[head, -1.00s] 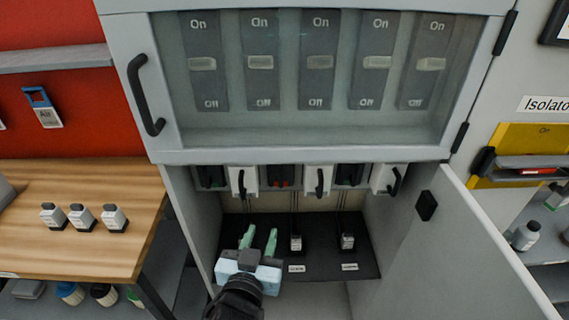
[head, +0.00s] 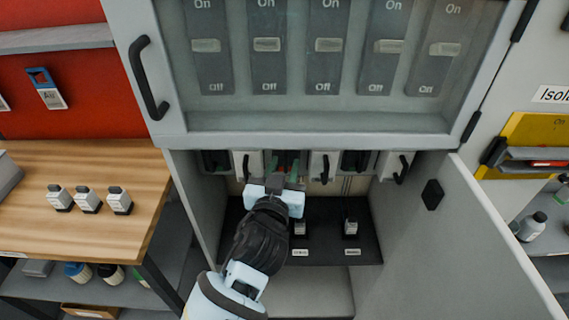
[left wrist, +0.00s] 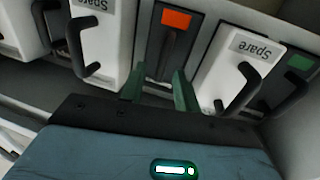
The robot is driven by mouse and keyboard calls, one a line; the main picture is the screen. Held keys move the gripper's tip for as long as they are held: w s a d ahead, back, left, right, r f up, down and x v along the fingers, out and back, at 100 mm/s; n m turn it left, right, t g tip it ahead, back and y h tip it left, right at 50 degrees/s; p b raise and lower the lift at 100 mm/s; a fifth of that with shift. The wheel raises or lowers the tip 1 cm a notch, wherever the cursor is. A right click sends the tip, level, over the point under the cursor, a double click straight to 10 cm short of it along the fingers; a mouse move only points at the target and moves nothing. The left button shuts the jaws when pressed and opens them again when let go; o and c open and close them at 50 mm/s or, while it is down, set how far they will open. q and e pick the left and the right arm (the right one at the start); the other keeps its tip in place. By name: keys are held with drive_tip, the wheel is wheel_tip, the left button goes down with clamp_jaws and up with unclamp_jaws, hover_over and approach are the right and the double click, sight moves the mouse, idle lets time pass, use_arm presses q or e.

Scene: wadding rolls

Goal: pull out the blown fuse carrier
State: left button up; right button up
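The dark fuse carrier with a red-orange window (left wrist: 176,18) is in the row between two white "Spare" carriers. In the head view my left gripper (head: 286,170) is raised in front of it and mostly hides it. In the left wrist view the two green fingers (left wrist: 158,80) are apart, with the carrier's dark handle (left wrist: 163,58) between or just beyond their tips. I see no clear contact, and nothing is held. My right gripper is not in view.
White spare carriers (head: 322,165) flank it, and a green-windowed carrier (left wrist: 300,61) is farther right. Small labelled fuses (head: 351,229) stand on the black shelf (head: 335,254) below. An open cabinet door (head: 480,240) is at right; a wooden table (head: 90,230) is at left.

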use_arm(q)
drive_tip(key=shift+w+d, duration=0.1)
drive_tip(key=shift+w, duration=0.5)
clamp_jaws()
